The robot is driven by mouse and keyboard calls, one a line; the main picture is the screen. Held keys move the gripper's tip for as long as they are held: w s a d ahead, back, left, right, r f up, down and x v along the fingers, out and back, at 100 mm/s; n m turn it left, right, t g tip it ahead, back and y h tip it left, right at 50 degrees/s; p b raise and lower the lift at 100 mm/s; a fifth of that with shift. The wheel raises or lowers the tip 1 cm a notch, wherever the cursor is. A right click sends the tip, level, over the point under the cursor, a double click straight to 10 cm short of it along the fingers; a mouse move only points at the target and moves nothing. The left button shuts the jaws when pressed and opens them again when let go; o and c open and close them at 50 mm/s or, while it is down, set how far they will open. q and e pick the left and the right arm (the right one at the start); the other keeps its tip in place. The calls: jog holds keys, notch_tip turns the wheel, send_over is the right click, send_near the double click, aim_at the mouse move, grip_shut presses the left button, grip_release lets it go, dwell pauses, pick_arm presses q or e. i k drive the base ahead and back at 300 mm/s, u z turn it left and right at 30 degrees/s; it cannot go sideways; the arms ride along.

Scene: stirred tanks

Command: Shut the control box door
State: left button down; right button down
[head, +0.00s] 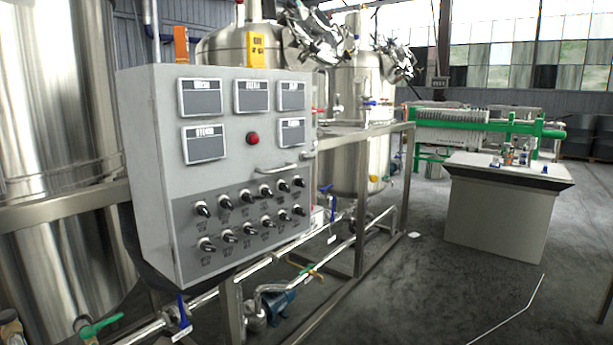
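The control box (143,170) is a light grey cabinet at left centre in the head view, mounted on a steel pipe frame. Its front door (225,165) faces right and toward me. It carries several dark displays, a red button (253,138) and a darker lower panel with several black knobs. A bar handle (277,168) sits near the door's right edge. The door's left edge lies close against the box side. The far right edge is turned away, so I cannot tell whether a gap is open there. Neither of my grippers shows.
A large steel tank (60,150) stands at the left. More tanks (358,95) stand behind the box. Low pipes and a blue pump (277,302) lie under the frame. A grey counter (495,215) stands at right. The floor (420,290) between is mostly clear.

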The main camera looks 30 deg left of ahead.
aim_at(221, 132)
jog(key=u, duration=0.95)
jog(key=i, duration=0.95)
jog(key=u, duration=0.65)
